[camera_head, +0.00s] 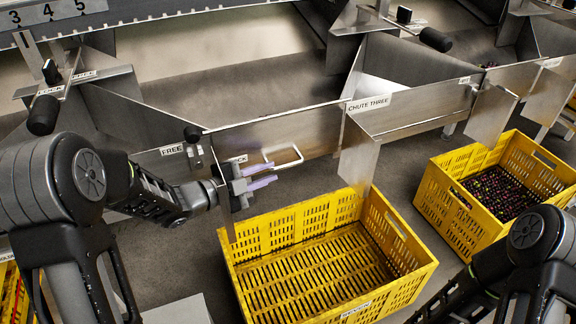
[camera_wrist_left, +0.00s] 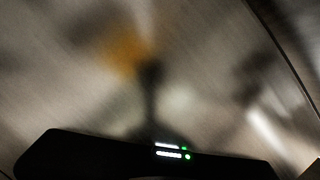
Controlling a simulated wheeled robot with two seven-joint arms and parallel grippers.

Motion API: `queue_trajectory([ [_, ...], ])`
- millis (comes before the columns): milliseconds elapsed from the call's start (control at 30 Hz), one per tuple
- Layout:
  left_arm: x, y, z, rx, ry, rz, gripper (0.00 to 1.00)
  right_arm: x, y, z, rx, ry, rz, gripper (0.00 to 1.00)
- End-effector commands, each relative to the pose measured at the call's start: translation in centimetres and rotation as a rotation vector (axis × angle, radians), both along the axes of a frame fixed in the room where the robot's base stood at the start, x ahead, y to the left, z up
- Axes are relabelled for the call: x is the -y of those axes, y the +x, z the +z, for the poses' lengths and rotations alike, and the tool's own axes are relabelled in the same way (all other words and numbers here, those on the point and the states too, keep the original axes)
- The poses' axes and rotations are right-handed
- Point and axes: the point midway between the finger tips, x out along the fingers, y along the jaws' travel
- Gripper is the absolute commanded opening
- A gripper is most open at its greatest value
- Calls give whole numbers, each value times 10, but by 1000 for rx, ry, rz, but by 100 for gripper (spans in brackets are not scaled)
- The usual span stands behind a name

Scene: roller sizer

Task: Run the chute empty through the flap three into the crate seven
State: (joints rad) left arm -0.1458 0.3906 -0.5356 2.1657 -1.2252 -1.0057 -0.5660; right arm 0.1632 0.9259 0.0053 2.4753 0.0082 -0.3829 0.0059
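The label CHUTE THREE (camera_head: 369,104) sits at the right end of a long metal front panel (camera_head: 285,133), which I take for flap three. A bent wire handle (camera_head: 289,163) sticks out from it. The chute floor behind (camera_head: 235,88) looks bare. My left gripper (camera_head: 264,176) is at the panel's lower left, fingers apart, beside the handle; I see nothing between them. The left wrist view shows only blurred metal close up and the gripper's dark body. A yellow crate (camera_head: 410,235) stands below, empty; its label is unreadable. My right gripper is out of view.
Another yellow crate (camera_head: 447,218) at the right holds many small dark round items (camera_head: 503,192). FREE (camera_head: 172,150) and partly covered LOCK (camera_head: 237,159) labels flank a small latch (camera_head: 195,153). Metal side plates (camera_head: 358,158) jut out between the chutes. My right arm occupies the lower right.

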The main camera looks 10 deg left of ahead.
Motion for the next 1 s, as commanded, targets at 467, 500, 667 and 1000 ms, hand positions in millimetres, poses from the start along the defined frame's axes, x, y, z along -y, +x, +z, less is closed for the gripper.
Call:
queue_trajectory([
  [467,39,49,-17,0,0,-1,20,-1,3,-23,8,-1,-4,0],
  [500,41,52,-17,-1,0,-1,20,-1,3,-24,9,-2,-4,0],
  [667,46,57,-17,-1,-1,0,20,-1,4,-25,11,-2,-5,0],
  [1000,45,57,-16,-1,-2,0,9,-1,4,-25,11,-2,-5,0],
])
